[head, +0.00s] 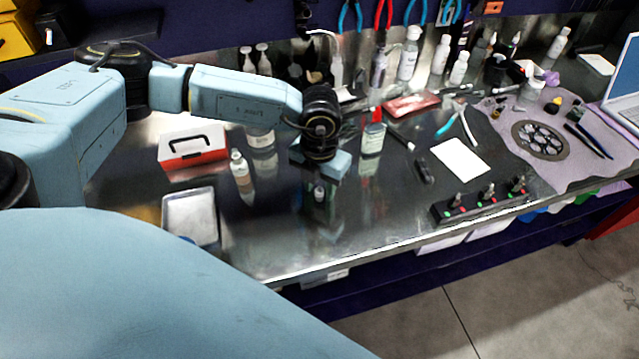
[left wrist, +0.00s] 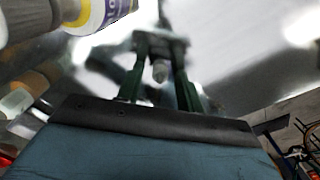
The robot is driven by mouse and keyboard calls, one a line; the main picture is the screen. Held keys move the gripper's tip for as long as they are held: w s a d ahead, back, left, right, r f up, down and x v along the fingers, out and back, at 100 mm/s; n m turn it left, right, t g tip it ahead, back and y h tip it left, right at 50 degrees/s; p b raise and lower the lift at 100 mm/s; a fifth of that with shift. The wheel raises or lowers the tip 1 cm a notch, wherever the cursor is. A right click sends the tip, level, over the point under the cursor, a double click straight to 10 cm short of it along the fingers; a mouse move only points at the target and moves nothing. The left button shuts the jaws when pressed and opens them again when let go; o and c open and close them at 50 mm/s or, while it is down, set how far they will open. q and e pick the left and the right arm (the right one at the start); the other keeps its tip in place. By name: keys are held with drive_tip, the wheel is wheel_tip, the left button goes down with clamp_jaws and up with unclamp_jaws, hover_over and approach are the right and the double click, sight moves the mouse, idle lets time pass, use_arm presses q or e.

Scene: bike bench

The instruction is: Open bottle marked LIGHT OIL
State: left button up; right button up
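My left gripper (head: 319,198) reaches down over the steel bench top in the middle of the head view. In the left wrist view its two dark green fingers (left wrist: 160,62) stand apart. I cannot read LIGHT OIL on any bottle. My right gripper is not in view.
A white-capped bottle (head: 240,166) stands left of the gripper, and a red-capped bottle (head: 373,137) stands right. A red and white box (head: 193,147), a metal tray (head: 190,216) and a switch panel (head: 483,200) are around. The bench front between tray and panel is clear.

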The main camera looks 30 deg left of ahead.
sight(319, 187)
use_arm(q)
wheel_tip(319, 187, up, 12)
drive_tip(key=shift+r, duration=0.2)
drive_tip(key=shift+s, duration=0.1)
